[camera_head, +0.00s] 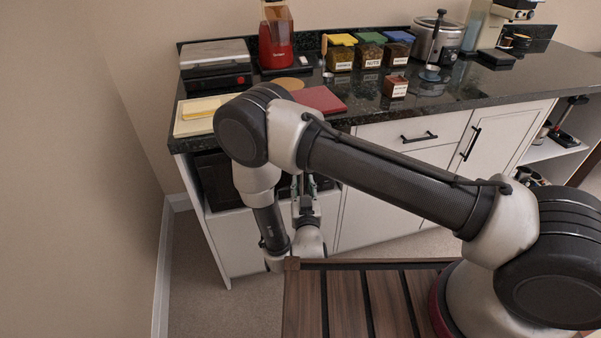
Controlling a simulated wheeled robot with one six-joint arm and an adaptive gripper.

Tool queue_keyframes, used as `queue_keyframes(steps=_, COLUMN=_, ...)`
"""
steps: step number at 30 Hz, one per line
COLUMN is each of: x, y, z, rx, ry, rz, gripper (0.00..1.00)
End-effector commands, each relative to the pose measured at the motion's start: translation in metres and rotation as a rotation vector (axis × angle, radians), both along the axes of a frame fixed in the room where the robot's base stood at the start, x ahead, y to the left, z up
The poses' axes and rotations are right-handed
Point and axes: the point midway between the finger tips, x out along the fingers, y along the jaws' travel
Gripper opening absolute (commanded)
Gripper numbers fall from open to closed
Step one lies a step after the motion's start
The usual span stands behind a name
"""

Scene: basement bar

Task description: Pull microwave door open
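A black box-shaped appliance, apparently the microwave (218,182), sits in the open recess under the left end of the counter. My arm covers much of its front, and I cannot make out its handle or see the door standing away from the body. My gripper (303,186) is in front of the right part of the recess, pointing toward the cabinet. Its fingers are small and partly hidden behind my arm. I cannot tell whether they touch the microwave or whether they are open or shut.
The dark countertop (440,97) above holds a red blender (275,40), several lidded jars, a red board (319,99) and a steel cooker (438,38). White cabinet doors (375,205) stand right of the recess. A wall (95,220) bounds the left; carpet (215,300) is clear in front.

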Motion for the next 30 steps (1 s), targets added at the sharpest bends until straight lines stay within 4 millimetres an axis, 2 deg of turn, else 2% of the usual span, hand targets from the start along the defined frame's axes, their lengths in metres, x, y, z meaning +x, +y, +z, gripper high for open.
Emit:
queue_keyframes(steps=6, x=0.038, y=0.002, z=0.0, rx=0.003, ry=0.001, rz=-0.004, gripper=0.32)
queue_keyframes(steps=12, x=0.062, y=0.004, z=0.0, rx=0.001, ry=0.003, rz=-0.002, gripper=0.32)
queue_keyframes(steps=22, x=0.068, y=0.005, z=0.0, rx=0.0, ry=0.003, rz=0.0, gripper=0.32)
queue_keyframes(steps=23, x=0.068, y=0.005, z=0.0, rx=0.0, ry=0.003, rz=0.0, gripper=0.28)
queue_keyframes(steps=27, x=0.067, y=0.005, z=0.0, rx=0.0, ry=0.004, rz=0.0, gripper=0.03)
queue_keyframes(steps=30, x=0.067, y=0.005, z=0.0, rx=0.0, ry=0.004, rz=0.0, gripper=0.0)
